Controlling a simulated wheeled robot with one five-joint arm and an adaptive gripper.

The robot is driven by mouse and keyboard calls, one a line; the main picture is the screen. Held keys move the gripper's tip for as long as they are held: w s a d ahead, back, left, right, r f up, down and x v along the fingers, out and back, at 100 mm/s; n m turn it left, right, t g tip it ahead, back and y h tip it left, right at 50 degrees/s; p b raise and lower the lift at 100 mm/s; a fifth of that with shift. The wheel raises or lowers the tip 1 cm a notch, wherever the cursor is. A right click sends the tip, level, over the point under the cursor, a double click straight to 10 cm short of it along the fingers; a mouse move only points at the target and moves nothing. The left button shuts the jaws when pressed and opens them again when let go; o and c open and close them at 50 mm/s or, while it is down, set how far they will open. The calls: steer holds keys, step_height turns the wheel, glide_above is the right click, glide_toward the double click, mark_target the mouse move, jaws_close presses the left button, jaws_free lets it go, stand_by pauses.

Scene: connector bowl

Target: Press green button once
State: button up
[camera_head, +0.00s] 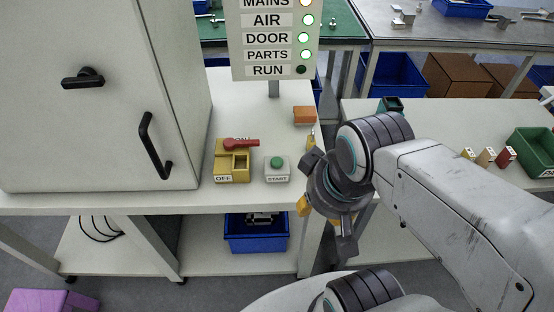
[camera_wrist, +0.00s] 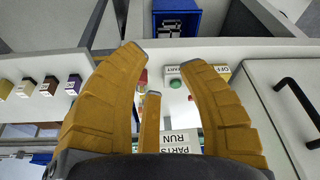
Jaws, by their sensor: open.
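The green button (camera_head: 277,162) sits on top of a small grey-white box labelled START, on the white bench in the head view. It also shows in the wrist view (camera_wrist: 175,83), upside down, between my yellow fingers. My gripper (camera_head: 325,222) is to the right of the button and nearer the bench's front edge, apart from it. Its fingers are spread wide and empty. Part of the gripper is hidden behind its own wrist in the head view.
A yellow OFF/ON switch box (camera_head: 233,168) with a red handle stands left of the button. The sign (camera_head: 275,40) behind has its RUN lamp dark and the others lit. A cabinet (camera_head: 100,100) stands at left.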

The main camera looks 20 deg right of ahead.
jaws_close()
stand_by(1.4)
